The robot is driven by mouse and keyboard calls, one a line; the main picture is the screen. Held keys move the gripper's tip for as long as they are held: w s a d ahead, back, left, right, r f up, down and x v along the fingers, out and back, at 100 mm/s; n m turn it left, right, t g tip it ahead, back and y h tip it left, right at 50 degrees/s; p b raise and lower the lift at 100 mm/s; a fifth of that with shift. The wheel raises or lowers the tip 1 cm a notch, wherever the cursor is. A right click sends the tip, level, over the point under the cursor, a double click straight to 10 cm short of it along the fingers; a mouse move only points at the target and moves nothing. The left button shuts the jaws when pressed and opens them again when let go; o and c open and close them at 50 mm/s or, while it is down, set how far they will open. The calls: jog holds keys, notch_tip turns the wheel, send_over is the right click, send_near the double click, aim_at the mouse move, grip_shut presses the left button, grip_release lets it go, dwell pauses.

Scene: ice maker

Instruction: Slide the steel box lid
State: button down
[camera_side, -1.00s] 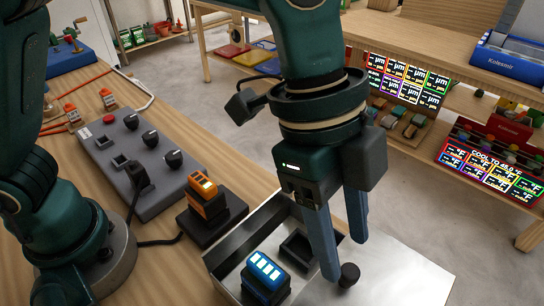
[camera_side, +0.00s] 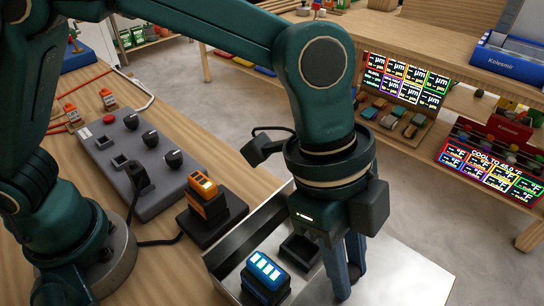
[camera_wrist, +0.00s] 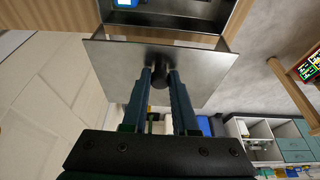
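The steel lid (camera_side: 400,270) is a flat metal plate over the right part of an open-topped steel box (camera_side: 241,246). It also shows in the wrist view (camera_wrist: 115,68), beyond my fingers. A black knob (camera_wrist: 160,75) stands up from the lid. My gripper (camera_wrist: 161,75) has one finger on each side of the knob, with the knob filling the gap, so it looks shut on it. In the side view my gripper (camera_side: 350,280) is low over the lid, and the fingers hide the knob there. The box's left part is uncovered.
A blue block with lit cells (camera_side: 265,278) and an empty dark holder (camera_side: 300,250) sit in the uncovered part of the box. An orange block (camera_side: 205,195) stands in a dark base to the left. A grey control panel (camera_side: 135,160) lies behind it.

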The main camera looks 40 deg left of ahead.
jog(key=shift+w+a+r, duration=0.1)
jog(key=shift+a, duration=5.75)
jog(key=c, duration=0.7)
grip_release()
jog(key=shift+a, duration=0.1)
jog(key=shift+v, duration=3.4)
jog(key=shift+a, duration=0.1)
jog(key=s+a+n+t+y, duration=0.1)
jog(key=a+n+t, duration=0.1)
jog(key=a+n, duration=0.2)
jog(key=s+a+f+n+t+y, duration=0.1)
jog(key=s+a+n, duration=0.1)
jog(key=a+n, duration=0.3)
jog(key=s+a+f+n+t+y, duration=0.1)
jog(key=a+n, duration=0.3)
jog(key=n, duration=0.5)
jog(key=shift+s+a+t+y, duration=0.4)
jog(key=shift+s+t+y, duration=0.1)
jog(key=shift+t, duration=0.3)
